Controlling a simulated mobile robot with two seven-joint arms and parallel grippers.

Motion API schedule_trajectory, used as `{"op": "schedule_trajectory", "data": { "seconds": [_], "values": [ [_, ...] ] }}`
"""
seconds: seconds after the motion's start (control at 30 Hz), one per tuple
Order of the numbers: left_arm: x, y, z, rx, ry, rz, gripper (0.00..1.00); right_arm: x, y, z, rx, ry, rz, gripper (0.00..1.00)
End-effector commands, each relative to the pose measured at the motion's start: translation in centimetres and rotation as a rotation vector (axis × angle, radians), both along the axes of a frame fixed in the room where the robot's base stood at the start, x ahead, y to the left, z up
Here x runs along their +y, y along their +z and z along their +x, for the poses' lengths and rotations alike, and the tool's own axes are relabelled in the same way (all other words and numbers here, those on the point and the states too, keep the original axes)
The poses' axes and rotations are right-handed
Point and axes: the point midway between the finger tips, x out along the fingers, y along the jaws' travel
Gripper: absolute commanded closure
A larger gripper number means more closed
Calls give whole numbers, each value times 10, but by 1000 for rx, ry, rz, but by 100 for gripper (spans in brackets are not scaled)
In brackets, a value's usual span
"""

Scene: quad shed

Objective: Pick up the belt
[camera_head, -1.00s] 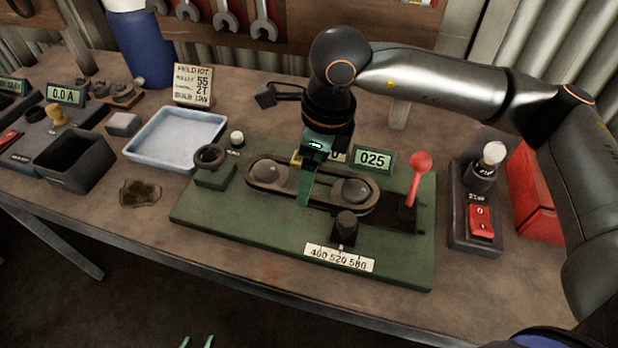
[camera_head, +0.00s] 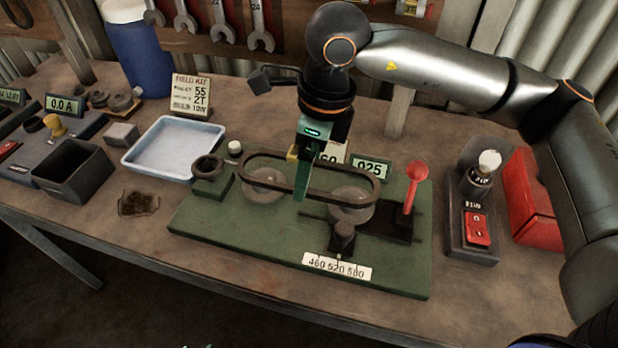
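The belt (camera_head: 330,166) is a dark oval loop. It hangs level above the two round grey pulleys, the left pulley (camera_head: 263,186) and the right pulley (camera_head: 351,205), apart from them. My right gripper (camera_head: 301,187) points down, shut on the near run of the belt around its middle. The pulleys are mounted on a green base plate (camera_head: 230,230). Only a sliver of my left gripper (camera_head: 196,346) shows at the bottom edge; its fingers are almost wholly cut off.
A red-knobbed lever (camera_head: 417,173) stands right of the pulleys. A small dark post (camera_head: 343,236) is in front, and a green block with a ring (camera_head: 208,178) to the left. An empty pale blue tray (camera_head: 175,149) lies further left. A red switch box (camera_head: 474,225) is at right.

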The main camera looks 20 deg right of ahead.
Motion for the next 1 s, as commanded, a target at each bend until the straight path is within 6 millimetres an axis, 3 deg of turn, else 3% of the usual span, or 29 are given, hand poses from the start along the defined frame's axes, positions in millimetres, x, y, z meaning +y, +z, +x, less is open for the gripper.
{"op": "schedule_trajectory", "data": {
  "seconds": [0.23,0.4,0.6,1.0],
  "values": [
    [-5,-2,2,-2,-7,-6,50,32,61,-44,-7,11,0,66],
    [-9,-3,4,-7,-14,-13,50,56,76,-80,-5,11,-1,66],
    [-10,-3,6,-6,-16,-13,50,73,90,-104,-3,7,-1,66],
    [-10,-3,7,-8,-18,-12,50,80,96,-114,0,2,0,66]
  ]
}}
